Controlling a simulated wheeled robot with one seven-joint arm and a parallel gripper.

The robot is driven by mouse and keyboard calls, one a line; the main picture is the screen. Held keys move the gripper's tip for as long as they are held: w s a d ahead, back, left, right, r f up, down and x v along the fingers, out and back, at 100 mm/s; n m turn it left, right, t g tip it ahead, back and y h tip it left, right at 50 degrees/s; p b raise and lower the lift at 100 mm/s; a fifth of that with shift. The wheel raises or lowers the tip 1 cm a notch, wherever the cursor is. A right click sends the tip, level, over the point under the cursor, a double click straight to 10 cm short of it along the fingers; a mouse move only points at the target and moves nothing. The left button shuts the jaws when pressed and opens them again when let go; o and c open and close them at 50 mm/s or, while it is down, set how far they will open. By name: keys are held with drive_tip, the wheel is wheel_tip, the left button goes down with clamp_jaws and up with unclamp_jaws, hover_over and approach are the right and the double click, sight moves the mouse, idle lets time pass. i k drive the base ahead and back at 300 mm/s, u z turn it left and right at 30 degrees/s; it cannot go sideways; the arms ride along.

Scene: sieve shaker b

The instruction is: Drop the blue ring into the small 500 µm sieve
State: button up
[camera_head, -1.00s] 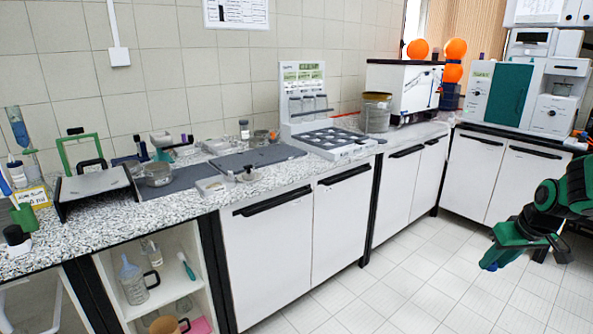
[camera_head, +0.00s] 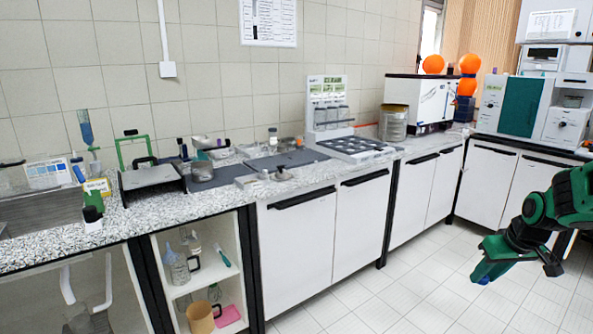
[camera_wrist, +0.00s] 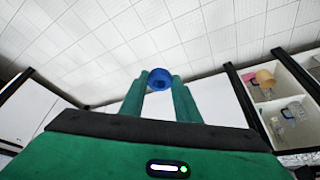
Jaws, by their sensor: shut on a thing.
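My gripper (camera_head: 484,276) is at the right of the head view, held out over the floor, apart from the bench. In the wrist view my gripper (camera_wrist: 160,86) is shut on the blue ring (camera_wrist: 160,75), which sits between the two green fingertips. A small metal sieve (camera_head: 202,170) stands on the dark mat on the left part of the bench. I cannot read its mesh label, so I cannot tell if it is the 500 µm one. A stack of large sieves (camera_head: 393,123) stands farther back on the bench.
The speckled bench (camera_head: 170,212) runs along the wall above white cabinets. A black-framed stand (camera_head: 150,176) is left of the small sieve. A white rack device (camera_head: 352,146) stands right of the mats. The tiled floor (camera_head: 400,295) before the bench is clear.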

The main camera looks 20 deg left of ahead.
sight(201, 169)
drive_tip(key=u, duration=1.35)
